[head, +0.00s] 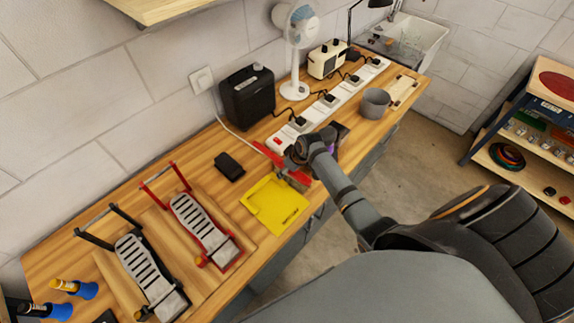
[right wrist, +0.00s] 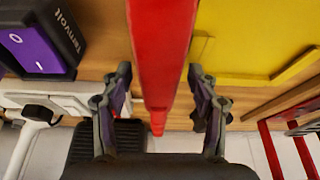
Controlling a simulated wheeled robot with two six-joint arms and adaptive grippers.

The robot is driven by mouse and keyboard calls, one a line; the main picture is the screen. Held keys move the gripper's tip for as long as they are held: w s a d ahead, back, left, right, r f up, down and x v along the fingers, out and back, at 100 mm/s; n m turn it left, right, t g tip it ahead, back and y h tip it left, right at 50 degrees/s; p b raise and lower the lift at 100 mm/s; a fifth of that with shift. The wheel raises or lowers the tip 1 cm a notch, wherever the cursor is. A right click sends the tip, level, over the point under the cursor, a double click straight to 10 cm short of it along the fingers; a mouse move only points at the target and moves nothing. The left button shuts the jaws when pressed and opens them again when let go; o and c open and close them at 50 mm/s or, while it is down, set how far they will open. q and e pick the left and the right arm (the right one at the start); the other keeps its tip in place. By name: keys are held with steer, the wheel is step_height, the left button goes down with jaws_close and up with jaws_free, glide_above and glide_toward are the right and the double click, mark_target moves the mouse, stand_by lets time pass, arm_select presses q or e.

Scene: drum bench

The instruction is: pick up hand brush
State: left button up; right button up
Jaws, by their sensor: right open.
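The red hand brush (head: 268,153) lies on the wooden bench next to the yellow dustpan (head: 275,205). My right gripper (head: 294,168) is over the brush and hides part of it in the head view. In the right wrist view the long red brush (right wrist: 160,45) runs between the two fingers of my right gripper (right wrist: 159,88). The fingers stand open, with a gap on each side of it. The bristles are not clear. My left gripper is not in view.
A black-and-purple box (right wrist: 40,38) is close on one side and the dustpan (right wrist: 255,40) on the other. A white power strip (head: 325,104), black speaker (head: 248,95) and fan (head: 302,50) stand behind. A small black object (head: 229,166) and pedals (head: 205,228) are left.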

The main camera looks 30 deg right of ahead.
steer(key=shift+w+f, duration=0.15)
jaws_close()
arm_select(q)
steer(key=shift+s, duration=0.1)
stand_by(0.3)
arm_select(e)
steer(key=shift+r+b, duration=1.15)
steer(key=s+r, duration=0.2)
steer(key=s+r+b, duration=0.1)
steer(key=r, duration=0.1)
steer(key=s+r, duration=0.2)
steer(key=shift+s+d+r+b, duration=0.25)
steer(key=shift+s+r+b, duration=0.1)
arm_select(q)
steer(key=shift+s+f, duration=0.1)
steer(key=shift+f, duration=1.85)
arm_select(e)
steer(key=s+r, duration=0.4)
steer(key=s, duration=0.4)
steer(key=shift+s, duration=0.2)
